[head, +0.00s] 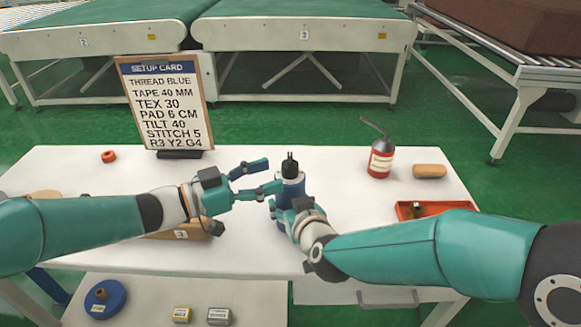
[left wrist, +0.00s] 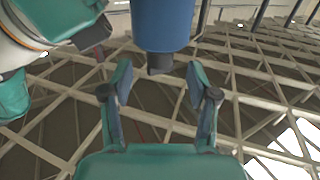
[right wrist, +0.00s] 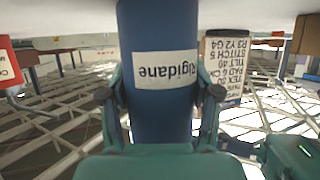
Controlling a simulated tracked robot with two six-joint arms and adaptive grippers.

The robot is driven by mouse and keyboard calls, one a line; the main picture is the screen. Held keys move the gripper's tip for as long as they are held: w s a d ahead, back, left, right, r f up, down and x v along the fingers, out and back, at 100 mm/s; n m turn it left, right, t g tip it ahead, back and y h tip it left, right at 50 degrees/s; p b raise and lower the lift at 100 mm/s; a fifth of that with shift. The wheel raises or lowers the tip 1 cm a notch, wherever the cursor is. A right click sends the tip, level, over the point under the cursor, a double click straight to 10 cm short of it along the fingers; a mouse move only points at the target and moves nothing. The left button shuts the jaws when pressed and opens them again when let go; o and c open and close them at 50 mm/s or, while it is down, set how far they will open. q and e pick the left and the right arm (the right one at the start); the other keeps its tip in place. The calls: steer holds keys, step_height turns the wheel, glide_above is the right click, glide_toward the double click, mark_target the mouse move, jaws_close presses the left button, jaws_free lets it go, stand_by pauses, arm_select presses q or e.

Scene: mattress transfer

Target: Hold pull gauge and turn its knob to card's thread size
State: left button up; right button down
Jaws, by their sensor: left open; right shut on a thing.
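The pull gauge (head: 291,188) is a blue cylinder with a dark pronged top, held upright above the white table. My right gripper (head: 284,206) is shut on its body; the right wrist view shows the blue body (right wrist: 158,105) with a "Rigidane" label between the fingers. My left gripper (head: 262,178) is open and just left of the gauge. In the left wrist view, a dark knob (left wrist: 160,63) on the gauge's end shows just beyond the open fingertips, apparently untouched. The setup card (head: 163,100) stands at the back left; it reads "THREAD BLUE" and "TEX 30".
A red bottle with a spout (head: 380,160), a tan roll (head: 429,171) and a red tray (head: 408,211) are on the right of the table (head: 330,165). An orange ring (head: 108,156) lies at the left. A tan numbered piece (head: 185,233) lies under my left arm.

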mark_target(282, 171)
arm_select(q)
steer(key=x, duration=0.5)
steer(key=shift+w+d, duration=0.15)
steer(key=shift+d, duration=0.15)
jaws_close()
